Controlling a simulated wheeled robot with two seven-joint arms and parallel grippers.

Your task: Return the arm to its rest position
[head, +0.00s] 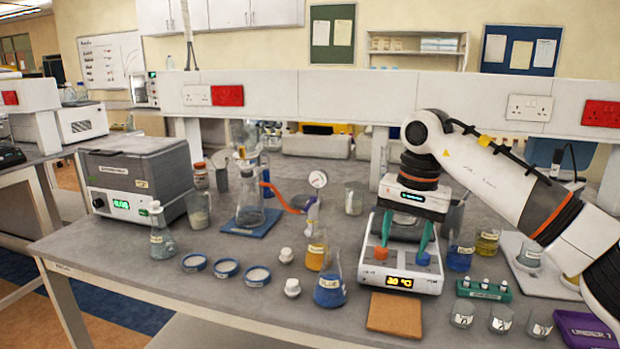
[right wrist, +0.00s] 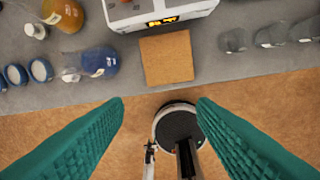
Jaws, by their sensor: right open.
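My right arm (head: 485,170) comes in from the right in the head view, with its white links bent and the wrist pointing down. My right gripper (head: 404,246) has two teal fingers, spread apart, with nothing between them. In the head view it overlaps the white hot plate (head: 427,283). In the right wrist view the open gripper (right wrist: 160,108) hangs over the floor just off the front edge of the bench, apart from the cork mat (right wrist: 166,57). My left gripper is in neither view.
The bench (head: 220,308) carries a blue flask (head: 330,288), an amber flask (head: 316,253), white-filled dishes (head: 226,268), a green tube rack (head: 484,291) and several small beakers (head: 501,318) at the front right. A grey instrument (head: 135,180) stands at the left. The floor (right wrist: 60,125) shows below the bench edge.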

